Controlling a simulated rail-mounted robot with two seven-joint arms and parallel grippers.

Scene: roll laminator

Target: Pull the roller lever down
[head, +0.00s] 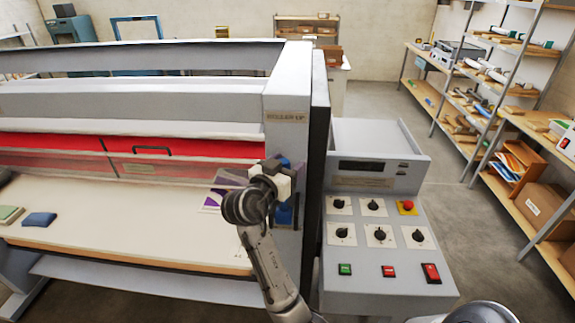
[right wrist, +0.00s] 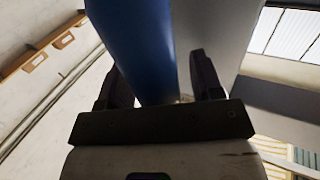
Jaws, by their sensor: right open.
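The blue roller lever (head: 284,214) is on the front of the laminator's right end post (head: 289,100), below a label (head: 287,116) that appears to read "ROLLER UP". My right gripper (head: 276,172) is in front of the lever and hides its middle; blue shows above and below it. In the right wrist view, the lever (right wrist: 137,42) is a thick blue bar reaching between the two open fingers (right wrist: 158,75). It looks closer to the left finger; I cannot tell whether they touch. My left gripper is not in view.
Right of the post stands a grey control panel (head: 380,262) with knobs and buttons. A red emergency button (head: 408,205) is on it. The laminator's pale feed table (head: 110,225) holds cloth-like pads (head: 39,219) at left. Shelves (head: 500,110) line the right side, with open floor before them.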

